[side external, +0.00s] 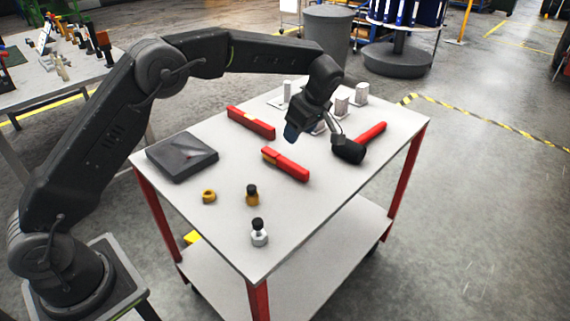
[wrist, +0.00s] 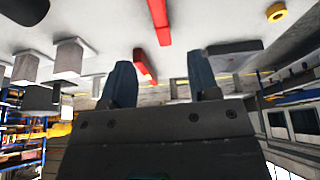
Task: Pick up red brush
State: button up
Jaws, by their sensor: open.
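Two long red pieces with yellow parts lie on the white table top; I cannot tell for certain which is the red brush. The nearer red piece (side external: 286,165) lies at the middle of the table, and the farther red piece (side external: 251,123) lies near the back left edge. In the wrist view the nearer piece (wrist: 160,20) is at the top and the farther piece (wrist: 145,65) shows between my fingers. My gripper (side external: 293,132) is open and empty, with blue fingers. It is above the table, beyond the nearer red piece; the fingers also show in the wrist view (wrist: 162,75).
A red-handled hammer (side external: 349,150) lies right of my gripper. Several grey blocks (side external: 361,94) stand behind it. A dark grey slab (side external: 181,156) lies at left. A yellow ring (side external: 208,196), a brass knobbed piece (side external: 252,195) and a silver one (side external: 259,233) are near the front.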

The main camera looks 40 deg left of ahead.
aim_at(286, 159)
jog(key=x, duration=1.3)
jog(key=shift+w+f, duration=0.1)
jog(key=shift+f, duration=0.15)
grip_shut()
